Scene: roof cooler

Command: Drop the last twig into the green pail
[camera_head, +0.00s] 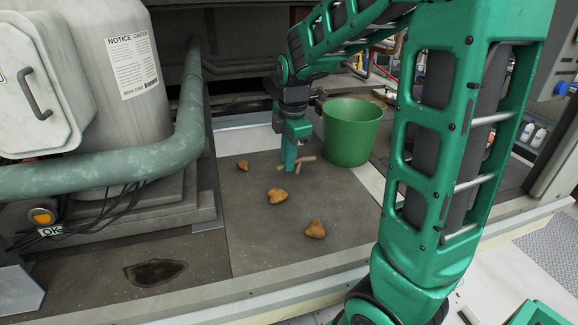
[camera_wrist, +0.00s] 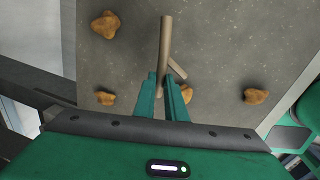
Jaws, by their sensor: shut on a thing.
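In the wrist view the twig (camera_wrist: 166,45) points away from my gripper (camera_wrist: 163,98), with a short side branch. My gripper is shut on it. Whether the twig touches the dark mat cannot be told. The green pail (camera_head: 351,132) stands upright at the back right of the mat, right of my gripper. Its inside is mostly hidden, so its contents cannot be seen.
Several tan lumps lie on the dark mat (camera_head: 350,205), among them a near one (camera_head: 315,229), a middle one (camera_head: 277,195) and a far one (camera_head: 242,165). A grey tank (camera_head: 110,70) and thick pipe (camera_head: 90,175) block the left.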

